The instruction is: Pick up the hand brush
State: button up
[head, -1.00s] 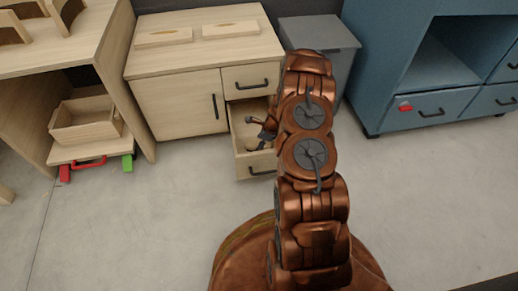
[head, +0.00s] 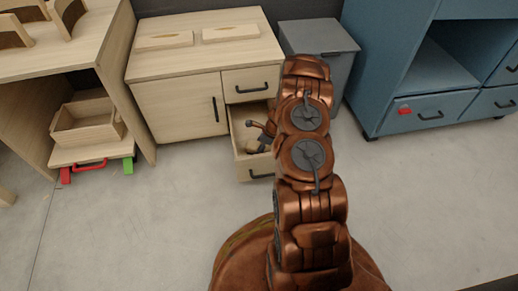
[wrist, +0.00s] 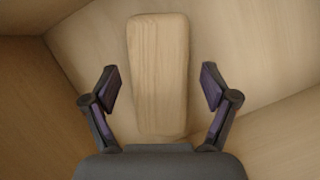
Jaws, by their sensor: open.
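A pale wooden oblong with rounded corners, which looks like the back of the hand brush (wrist: 158,85), lies in the open drawer (wrist: 85,45). In the wrist view it runs lengthwise between the two fingers. No bristles show. My gripper (wrist: 160,78) is open, with one finger on each side of the oblong and a gap to both. In the head view my gripper (head: 262,136) is partly behind my arm, inside or just over the open drawer (head: 258,168). Whether the fingers are level with the brush cannot be told.
The drawer belongs to a wooden cabinet (head: 175,100) with two flat wooden pieces on top. Drawer walls are close around my gripper. A wooden bench (head: 110,60) stands left. The front floor is clear.

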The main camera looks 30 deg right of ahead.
jog(key=c, duration=1.4)
jog(key=shift+r+b, duration=0.15)
jog(key=shift+b, duration=0.35)
jog(key=shift+c, duration=0.2)
notch_tip(320, 180, up, 10)
jog(key=p, duration=0.5)
jog(key=shift+r, duration=0.15)
